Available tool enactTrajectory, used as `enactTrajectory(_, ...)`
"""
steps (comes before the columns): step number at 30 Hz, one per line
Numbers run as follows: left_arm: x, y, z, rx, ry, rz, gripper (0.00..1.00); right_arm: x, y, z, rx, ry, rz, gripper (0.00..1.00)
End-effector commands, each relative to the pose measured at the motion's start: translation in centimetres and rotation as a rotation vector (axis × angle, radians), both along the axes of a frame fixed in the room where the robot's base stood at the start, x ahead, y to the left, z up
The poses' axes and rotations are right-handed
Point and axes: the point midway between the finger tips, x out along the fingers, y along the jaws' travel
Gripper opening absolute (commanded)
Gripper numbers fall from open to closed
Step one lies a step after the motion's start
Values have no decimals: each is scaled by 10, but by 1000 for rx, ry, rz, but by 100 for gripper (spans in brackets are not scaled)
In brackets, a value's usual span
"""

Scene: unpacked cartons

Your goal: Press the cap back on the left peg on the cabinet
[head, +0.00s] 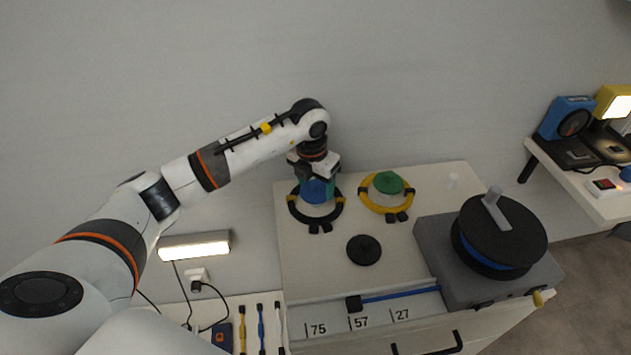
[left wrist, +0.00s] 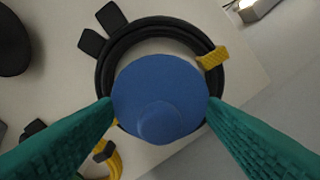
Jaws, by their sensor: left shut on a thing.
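The blue cap (head: 316,191) is at the left peg on the cabinet (head: 318,270), inside a black ring (head: 293,208). My left gripper (head: 320,180) comes down from above and is shut on the blue cap. In the left wrist view the cap (left wrist: 160,95) sits between the two green fingers, with the black ring (left wrist: 150,30) around it. The peg under the cap is hidden, so I cannot tell how far the cap sits on it. A green cap (head: 388,182) sits inside a yellow ring (head: 373,206) to the right. My right gripper is not in view.
A black knobbed disc (head: 364,250) lies on the cabinet top in front of the rings. A grey box with a black reel (head: 500,235) stands at the right, and a blue rod (head: 400,294) lies near the front edge. A lamp (head: 195,246) is at the left.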

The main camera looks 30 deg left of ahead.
Motion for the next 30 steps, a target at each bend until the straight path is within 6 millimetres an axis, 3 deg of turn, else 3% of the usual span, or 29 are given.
enactTrajectory(6,0,0,0,0,0,0,36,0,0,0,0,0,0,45)
enactTrajectory(7,0,0,0,0,0,0,68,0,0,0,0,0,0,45)
enactTrajectory(11,0,0,0,0,0,0,90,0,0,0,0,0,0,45)
enactTrajectory(17,0,0,0,0,0,0,91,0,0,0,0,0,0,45)
enactTrajectory(19,0,0,0,0,1,0,100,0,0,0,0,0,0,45)
enactTrajectory(30,0,0,0,0,0,0,100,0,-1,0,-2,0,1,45)
